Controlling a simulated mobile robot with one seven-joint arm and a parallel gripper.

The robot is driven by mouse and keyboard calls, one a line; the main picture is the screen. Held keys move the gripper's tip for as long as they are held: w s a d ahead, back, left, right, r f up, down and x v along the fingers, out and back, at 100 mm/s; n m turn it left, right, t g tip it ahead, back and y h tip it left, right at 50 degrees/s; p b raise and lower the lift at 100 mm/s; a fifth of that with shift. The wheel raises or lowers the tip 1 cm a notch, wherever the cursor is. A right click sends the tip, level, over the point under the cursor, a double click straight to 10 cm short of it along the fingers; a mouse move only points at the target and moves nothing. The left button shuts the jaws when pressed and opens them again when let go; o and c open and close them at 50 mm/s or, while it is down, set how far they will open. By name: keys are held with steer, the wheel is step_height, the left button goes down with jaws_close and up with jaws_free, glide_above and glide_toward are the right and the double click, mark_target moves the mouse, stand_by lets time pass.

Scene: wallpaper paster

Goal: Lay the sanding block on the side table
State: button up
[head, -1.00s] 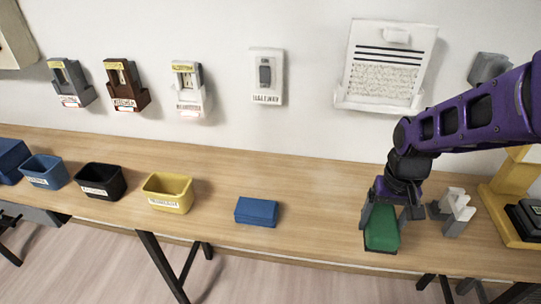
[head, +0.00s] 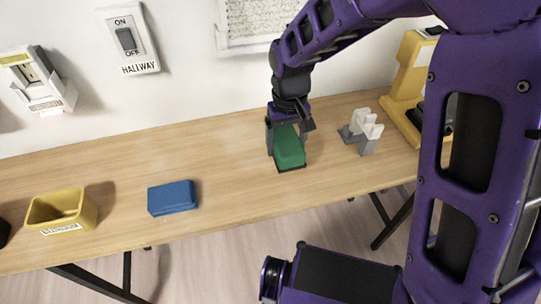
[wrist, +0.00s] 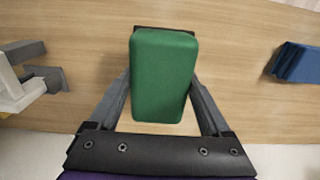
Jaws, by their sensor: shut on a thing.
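A green block with a dark base (head: 289,150), which looks like the sanding block, is between the fingers of my gripper (head: 289,136) at the right part of the long wooden table. In the wrist view the green block (wrist: 163,75) fills the space between the two grey fingers, with a finger along each side. My gripper is shut on it. I cannot tell whether its base touches the table top. No separate side table can be made out in these views.
A blue block (head: 173,198) lies on the wooden table (head: 225,165), left of my gripper. A yellow bin (head: 62,212) is farther left. A grey and white holder (head: 364,132) and a yellow device (head: 408,75) stand to the right. The table between the blue and green blocks is clear.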

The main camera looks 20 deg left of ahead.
mark_target(287, 140)
step_height(287, 140, down, 8)
steer(key=shift+r+b, duration=0.25)
steer(key=shift+b, duration=0.3)
steer(key=shift+f, duration=0.2)
steer(key=o, duration=1.3)
step_height(287, 140, up, 12)
steer(key=shift+r+p, duration=0.2)
steer(key=shift+p, duration=0.8)
